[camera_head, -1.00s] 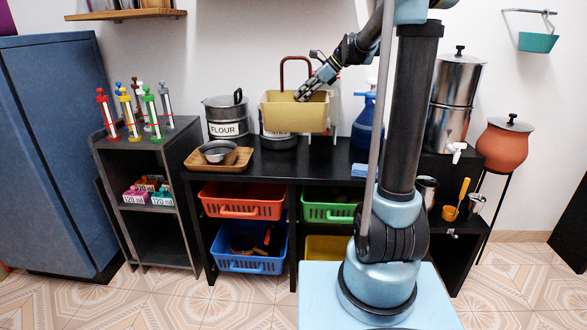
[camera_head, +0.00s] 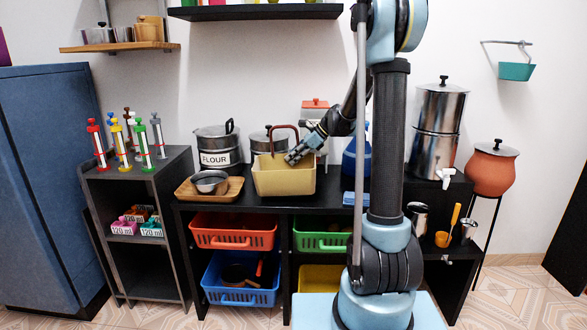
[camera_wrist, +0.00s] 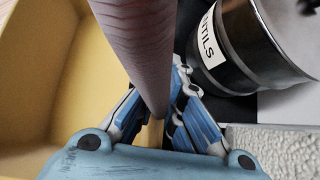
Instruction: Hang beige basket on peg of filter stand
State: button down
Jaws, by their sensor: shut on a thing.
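The beige basket (camera_head: 284,180) with its dark red arched handle (camera_head: 298,130) is at the black counter, in front of a lidded pot. In the wrist view, the basket's inside (camera_wrist: 50,80) fills the left, and the handle (camera_wrist: 150,50) crosses between my gripper's fingers (camera_wrist: 160,130). The basket looks upright; I cannot tell whether it touches the counter.
A flour canister (camera_head: 218,152) and a wooden tray (camera_head: 188,190) with a bowl stand left of the basket. A red-lidded white canister (camera_head: 315,117) stands behind it. A steel dispenser (camera_head: 438,110) and a clay pot (camera_head: 492,172) are right. A wall hook holds a teal basket (camera_head: 516,72).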

aim_at(293, 167)
jog(key=shift+f, duration=1.85)
jog(key=c, duration=1.7)
grip_release()
jog(key=shift+d+f, duration=0.1)
jog(key=s+v, duration=0.1)
jog(key=v, duration=1.6)
jog(key=s+d+f+n+h, duration=0.15)
jog(key=s+n, duration=0.35)
jog(key=s, duration=0.6)
jog(key=s+f+n+h, duration=0.3)
jog(key=s+n, duration=0.1)
jog(key=s, duration=0.7)
jog(key=s+d+f+n+h, duration=0.2)
jog(key=s+d+f+n, duration=0.1)
jog(key=s+f+n, duration=0.2)
jog(key=s+d+f+n+h, duration=0.2)
jog(key=s+f, duration=0.4)
jog(key=s, duration=0.4)
jog(key=d+n, duration=0.1)
jog(key=n, duration=0.1)
jog(key=shift+s+d+f+n+t, duration=0.2)
jog(key=shift+d+f+n+t, duration=0.15)
jog(key=shift+d+n+t, duration=0.05)
